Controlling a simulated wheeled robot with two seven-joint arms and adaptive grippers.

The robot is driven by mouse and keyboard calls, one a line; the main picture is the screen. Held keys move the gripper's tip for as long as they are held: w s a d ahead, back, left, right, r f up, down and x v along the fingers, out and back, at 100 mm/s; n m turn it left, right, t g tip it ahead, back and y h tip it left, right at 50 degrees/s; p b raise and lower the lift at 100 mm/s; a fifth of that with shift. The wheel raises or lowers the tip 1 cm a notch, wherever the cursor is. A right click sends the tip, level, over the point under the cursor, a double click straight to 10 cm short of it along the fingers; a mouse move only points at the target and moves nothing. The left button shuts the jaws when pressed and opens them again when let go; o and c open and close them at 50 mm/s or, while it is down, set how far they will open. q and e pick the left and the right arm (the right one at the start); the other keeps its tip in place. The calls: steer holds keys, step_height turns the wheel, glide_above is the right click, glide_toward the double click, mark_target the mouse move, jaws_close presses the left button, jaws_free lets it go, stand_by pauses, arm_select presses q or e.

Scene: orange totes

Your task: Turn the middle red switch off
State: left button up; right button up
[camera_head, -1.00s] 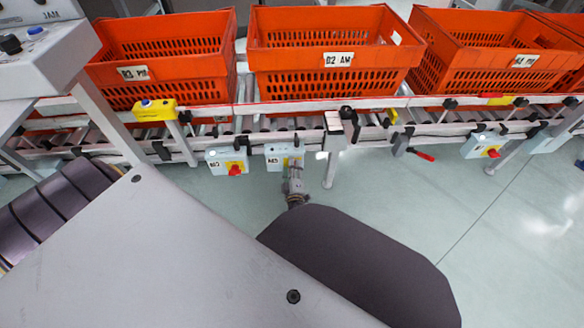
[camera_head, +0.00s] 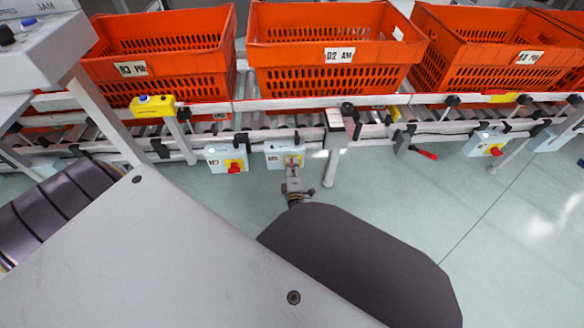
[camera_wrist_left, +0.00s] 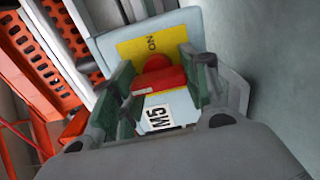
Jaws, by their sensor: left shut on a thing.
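The middle switch box (camera_head: 278,160) is a light blue-grey box with a yellow plate, mounted on the conveyor's front rail. In the left wrist view its red switch (camera_wrist_left: 165,76) sits on the yellow plate (camera_wrist_left: 133,49) marked "ON", above a label (camera_wrist_left: 157,118) that reads "M5". My left gripper (camera_head: 292,172) is at the front of this box. In the wrist view the fingers of the left gripper (camera_wrist_left: 160,88) stand on both sides of the red switch, shut on it. In the head view the gripper hides the switch. My right gripper is not in view.
Another switch box (camera_head: 214,153) with a red switch (camera_head: 234,168) hangs to the left, and one (camera_head: 479,145) to the right. A conveyor post (camera_head: 331,165) stands just right of my gripper. Orange totes (camera_head: 290,82) sit on the conveyor above.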

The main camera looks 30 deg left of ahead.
arm_select(q)
steer(key=shift+f, duration=0.1)
steer(key=o, duration=1)
steer(key=shift+m, duration=0.5)
steer(key=shift+r+m+p, duration=0.2)
steer(key=shift+m+p, duration=0.25)
steer(key=shift+m, duration=0.05)
steer(key=shift+m+p, duration=0.7)
steer(key=shift+m, duration=1.5)
steer(key=shift+w+r+m+p, duration=0.15)
steer(key=shift+m+p, duration=0.3)
steer(key=shift+m, duration=1.65)
steer(key=shift+d+m, duration=0.1)
steer(key=shift+m, duration=1.5)
